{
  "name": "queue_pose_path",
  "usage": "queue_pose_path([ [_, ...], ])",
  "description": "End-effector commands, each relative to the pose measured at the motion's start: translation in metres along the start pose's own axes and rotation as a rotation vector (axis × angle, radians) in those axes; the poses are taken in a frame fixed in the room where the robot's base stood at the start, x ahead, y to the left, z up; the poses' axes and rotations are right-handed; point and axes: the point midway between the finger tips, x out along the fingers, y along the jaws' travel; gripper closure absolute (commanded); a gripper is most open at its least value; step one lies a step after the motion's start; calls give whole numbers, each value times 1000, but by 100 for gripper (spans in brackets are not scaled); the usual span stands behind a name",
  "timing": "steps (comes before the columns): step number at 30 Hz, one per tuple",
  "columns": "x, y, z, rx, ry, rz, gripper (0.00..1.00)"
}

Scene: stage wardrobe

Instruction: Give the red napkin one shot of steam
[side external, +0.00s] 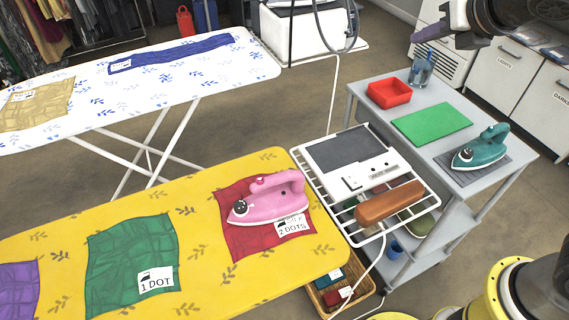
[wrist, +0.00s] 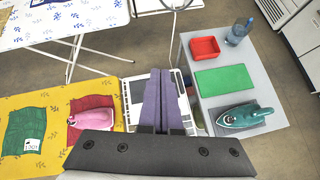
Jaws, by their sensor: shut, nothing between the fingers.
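The red napkin (side external: 243,246) lies on the yellow ironing board (side external: 205,190), with a white tag reading "2 DOTS" on its near right part. A pink iron (side external: 266,200) rests on the napkin and covers its middle. In the wrist view, the napkin (wrist: 76,106) and pink iron (wrist: 90,122) are at lower left, the iron partly hidden by my gripper body. My gripper (wrist: 163,72) is shut and empty, its two fingers side by side. In the side view, my gripper (side external: 422,34) is at upper right, high and well away from the iron.
A grey cart (side external: 455,120) carries a red tray (side external: 390,93), a green cloth (side external: 432,123) and a teal iron (side external: 480,148). Green and purple napkins lie further left.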

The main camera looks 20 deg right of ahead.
Motion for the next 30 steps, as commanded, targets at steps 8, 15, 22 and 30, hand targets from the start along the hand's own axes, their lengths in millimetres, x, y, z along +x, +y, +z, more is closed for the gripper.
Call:
queue_pose_path([
  [8,47,119,-13,-653,-43,118,100],
  [15,71,210,-63,-974,-62,215,100],
  [22,79,259,-123,-1098,-29,277,100],
  [30,74,275,-150,-1145,-14,308,100],
])
